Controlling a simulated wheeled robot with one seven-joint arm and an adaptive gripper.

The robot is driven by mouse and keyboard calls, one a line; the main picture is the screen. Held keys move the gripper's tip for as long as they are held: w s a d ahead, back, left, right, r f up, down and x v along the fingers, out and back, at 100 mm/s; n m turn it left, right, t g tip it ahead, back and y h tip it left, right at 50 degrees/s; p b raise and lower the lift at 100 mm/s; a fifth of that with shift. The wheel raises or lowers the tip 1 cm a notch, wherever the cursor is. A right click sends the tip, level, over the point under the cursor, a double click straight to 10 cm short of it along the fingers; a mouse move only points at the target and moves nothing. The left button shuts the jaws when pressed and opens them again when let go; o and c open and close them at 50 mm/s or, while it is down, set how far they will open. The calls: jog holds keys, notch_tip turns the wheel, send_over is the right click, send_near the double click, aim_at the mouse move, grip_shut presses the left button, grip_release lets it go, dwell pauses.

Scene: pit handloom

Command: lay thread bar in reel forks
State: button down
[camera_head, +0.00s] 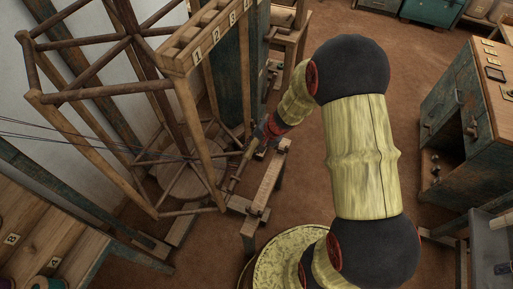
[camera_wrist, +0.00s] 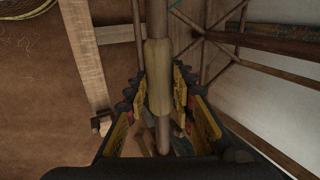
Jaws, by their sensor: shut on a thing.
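The thread bar (camera_wrist: 158,75) is a brown rod with a thicker, paler middle. In the wrist view it runs lengthwise between the fingers of my gripper (camera_wrist: 160,95), which is shut on that thicker part. In the head view the bar (camera_head: 236,174) slants down and left from my gripper (camera_head: 262,132), beside a low wooden stand. The stand's pale beam (camera_head: 269,182) lies just right of the bar and also shows left of it in the wrist view (camera_wrist: 86,55). A small dark bracket (camera_wrist: 102,122) sits at that beam's end. I cannot clearly make out the reel forks.
A large wooden reel frame (camera_head: 100,93) with thin threads stands left of the bar. A numbered rail (camera_head: 205,35) and posts rise close behind it. A workbench (camera_head: 455,125) is at the right. Open brown floor (camera_head: 300,215) lies right of the stand.

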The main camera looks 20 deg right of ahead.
jog(key=w+b+x, duration=0.1)
jog(key=b+x, duration=0.3)
jog(key=x, duration=0.2)
jog(key=shift+a+r, duration=0.15)
jog(key=shift+a, duration=0.3)
dwell(0.4)
dwell(0.4)
jog(key=c, duration=1.4)
grip_release()
jog(key=shift+s, duration=0.1)
jog(key=v, duration=1.2)
jog(key=shift+d, duration=0.1)
